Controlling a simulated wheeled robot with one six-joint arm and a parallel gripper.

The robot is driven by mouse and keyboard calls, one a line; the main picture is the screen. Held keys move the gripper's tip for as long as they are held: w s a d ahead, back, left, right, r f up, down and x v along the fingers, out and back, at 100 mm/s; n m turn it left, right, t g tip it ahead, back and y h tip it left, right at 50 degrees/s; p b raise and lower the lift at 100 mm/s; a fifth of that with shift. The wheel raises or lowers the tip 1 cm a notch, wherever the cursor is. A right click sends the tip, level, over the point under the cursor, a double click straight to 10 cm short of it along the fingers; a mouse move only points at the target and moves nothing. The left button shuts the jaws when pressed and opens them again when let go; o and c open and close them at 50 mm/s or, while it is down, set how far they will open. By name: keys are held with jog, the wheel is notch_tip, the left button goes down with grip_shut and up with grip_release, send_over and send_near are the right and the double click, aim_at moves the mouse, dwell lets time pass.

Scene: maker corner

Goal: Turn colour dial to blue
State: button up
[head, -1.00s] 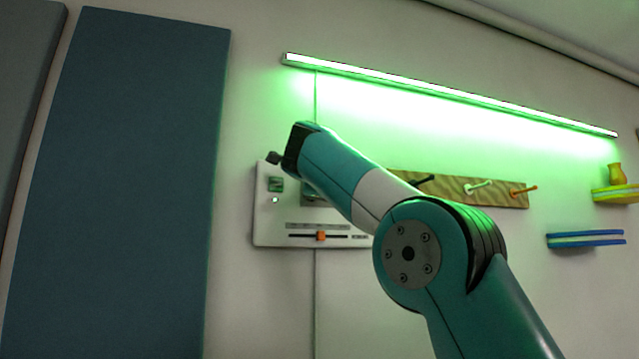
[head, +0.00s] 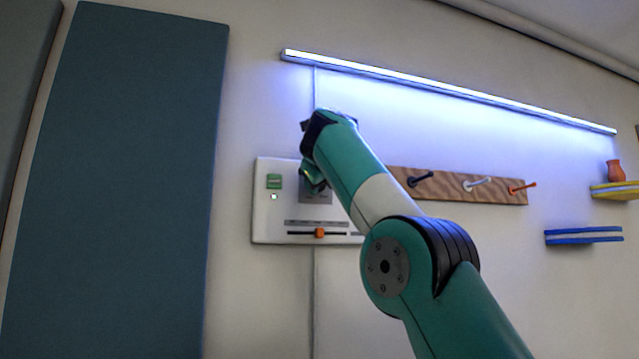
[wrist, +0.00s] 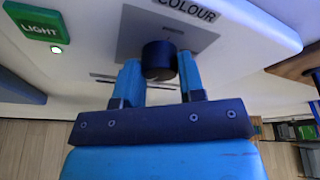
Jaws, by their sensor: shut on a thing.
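The colour dial (wrist: 159,60) is a dark round knob on a grey plate marked COLOUR in the wrist view. My gripper (wrist: 159,78) is shut on the dial, one blue finger on each side of it. In the head view my gripper (head: 313,178) is in front of the white control panel (head: 264,222), and my arm hides the dial there. The light bar (head: 450,92) high on the wall glows blue-white.
The panel also bears a green LIGHT switch (wrist: 38,28) with a lit indicator below it, and an orange slider (head: 319,232). A wooden peg rail (head: 450,187), a blue shelf (head: 584,236) and a yellow shelf (head: 615,191) hang to the right. A dark teal wall panel (head: 120,180) stands left.

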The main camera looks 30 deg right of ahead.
jog(key=shift+f+m+y, duration=0.1)
jog(key=shift+m+y, duration=0.2)
jog(key=shift+m, duration=0.2)
jog(key=o, duration=0.9)
jog(key=p+v, duration=0.1)
jog(key=v, duration=1.6)
jog(key=shift+s+p, duration=0.2)
jog(key=shift+p, duration=0.1)
